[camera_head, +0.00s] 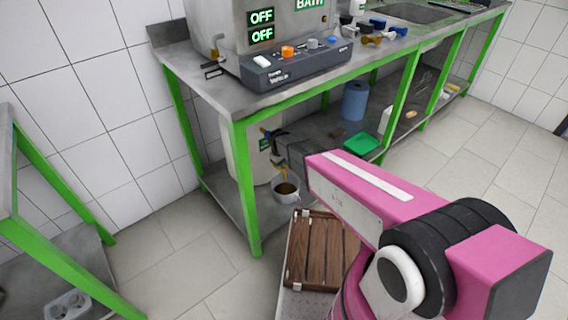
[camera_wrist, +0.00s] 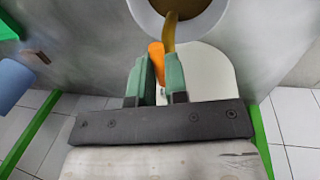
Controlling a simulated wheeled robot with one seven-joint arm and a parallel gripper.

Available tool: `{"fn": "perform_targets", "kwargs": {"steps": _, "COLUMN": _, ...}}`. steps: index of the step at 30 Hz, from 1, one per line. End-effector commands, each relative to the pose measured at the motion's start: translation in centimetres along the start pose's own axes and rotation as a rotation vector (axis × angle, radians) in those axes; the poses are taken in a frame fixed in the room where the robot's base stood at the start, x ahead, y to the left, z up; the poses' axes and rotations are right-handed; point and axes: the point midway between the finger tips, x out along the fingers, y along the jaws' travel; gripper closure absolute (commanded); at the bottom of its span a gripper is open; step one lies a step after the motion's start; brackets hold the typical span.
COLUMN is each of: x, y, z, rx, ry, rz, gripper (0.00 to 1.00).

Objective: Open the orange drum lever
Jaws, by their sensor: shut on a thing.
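The orange drum lever (camera_wrist: 157,62) sits between the green fingers of my gripper (camera_wrist: 159,82) in the wrist view. The fingers are shut on it. A brown-yellow stream (camera_wrist: 169,35) runs beside the lever into a white pot (camera_wrist: 222,8). In the head view, the white drum (camera_head: 238,150) stands under the bench, partly behind a green leg. Brown liquid runs from its tap into the pot (camera_head: 287,196) below.
A bench (camera_head: 225,95) with green legs carries a control box (camera_head: 296,67) and several small parts. A blue roll (camera_head: 354,102) and a green tray (camera_head: 358,144) lie on its lower shelf. A brown slatted crate (camera_head: 320,255) is near my arm.

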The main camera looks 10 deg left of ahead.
Motion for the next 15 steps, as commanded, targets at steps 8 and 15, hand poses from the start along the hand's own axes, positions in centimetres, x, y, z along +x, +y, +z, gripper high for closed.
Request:
{"fn": "perform_targets", "kwargs": {"steps": 8, "x": -0.05, "y": -0.22, "z": 0.02, "rx": 0.042, "ry": -0.009, "rz": 0.000, "gripper": 1.00}}
{"fn": "perform_targets", "kwargs": {"steps": 15, "x": -0.06, "y": -0.26, "z": 0.02, "rx": 0.047, "ry": -0.010, "rz": -0.002, "gripper": 1.00}}
